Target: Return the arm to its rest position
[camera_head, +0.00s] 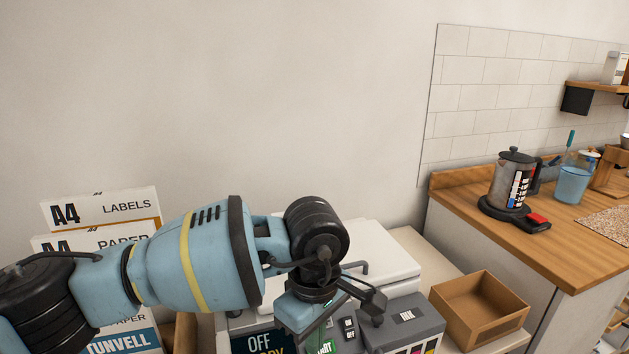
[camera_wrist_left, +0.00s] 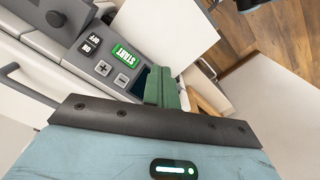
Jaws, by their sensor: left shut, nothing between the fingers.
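My left arm comes in from the left in the head view, bent over a white and grey printer (camera_head: 375,250). Its gripper (camera_head: 303,318) hangs just in front of the printer's control panel, with its fingertips hard to make out there. In the left wrist view the green fingers (camera_wrist_left: 166,88) are together with nothing between them. They show close to the panel's green START button (camera_wrist_left: 124,54); I cannot tell whether they touch the printer. ON/OFF, plus and minus buttons sit beside START. My right gripper is not in view.
An open cardboard box (camera_head: 478,312) stands right of the printer. A wooden counter (camera_head: 560,235) at the right holds a coffee pot (camera_head: 513,180) and a blue cup (camera_head: 572,184). A4 paper and label boxes (camera_head: 100,210) stand behind my arm. The wall above is clear.

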